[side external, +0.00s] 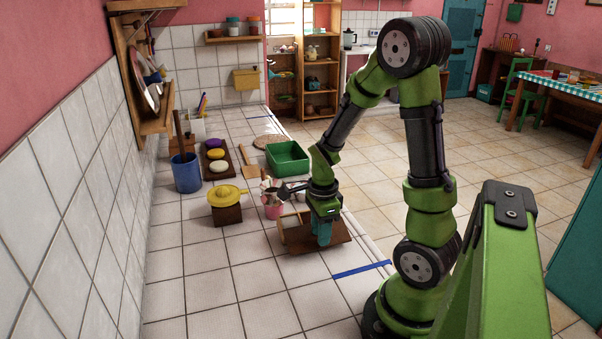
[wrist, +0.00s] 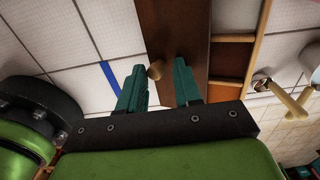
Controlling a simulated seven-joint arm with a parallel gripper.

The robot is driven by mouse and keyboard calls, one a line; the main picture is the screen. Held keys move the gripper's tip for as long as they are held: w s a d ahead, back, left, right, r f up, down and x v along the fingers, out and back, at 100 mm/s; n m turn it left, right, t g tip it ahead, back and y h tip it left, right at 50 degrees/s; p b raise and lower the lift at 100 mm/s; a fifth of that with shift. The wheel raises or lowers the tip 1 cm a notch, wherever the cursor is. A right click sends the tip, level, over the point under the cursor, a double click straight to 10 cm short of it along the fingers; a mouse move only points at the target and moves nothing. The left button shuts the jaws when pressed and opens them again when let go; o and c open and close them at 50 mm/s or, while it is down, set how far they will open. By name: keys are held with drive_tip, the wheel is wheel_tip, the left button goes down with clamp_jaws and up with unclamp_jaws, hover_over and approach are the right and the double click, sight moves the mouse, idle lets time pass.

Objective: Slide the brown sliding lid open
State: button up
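The brown sliding lid (side external: 333,236) lies flat on a low wooden box (side external: 283,233) on the tiled counter. In the wrist view the lid (wrist: 180,30) is a long brown panel with a small round wooden knob (wrist: 155,70). Uncovered light-edged compartments (wrist: 232,52) show beside it. My gripper (side external: 322,237) points down over the lid. In the wrist view its teal fingers (wrist: 158,88) are apart, with the knob showing between and just beyond them. I cannot tell whether either finger touches the knob. Nothing is held.
A pink cup (side external: 273,211) with things in it stands close behind the box. A yellow pan (side external: 228,195) on a brown block and a green bin (side external: 287,158) stand nearby. Blue tape (side external: 361,269) marks the counter's right edge. Bare tiles lie in front of the box.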

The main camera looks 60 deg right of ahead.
drive_tip(key=shift+s+d, duration=0.1)
drive_tip(key=shift+d, duration=0.05)
drive_tip(key=shift+r, duration=2.5)
drive_tip(key=shift+a+n, duration=0.2)
drive_tip(key=shift+n, duration=0.9)
drive_tip(key=a+r+n+t+y, duration=0.2)
drive_tip(key=a+r+n+t, duration=0.5)
drive_tip(key=a+r+n, duration=0.8)
drive_tip(key=a+n, duration=0.2)
drive_tip(key=n, duration=0.3)
drive_tip(key=shift+n, duration=0.4)
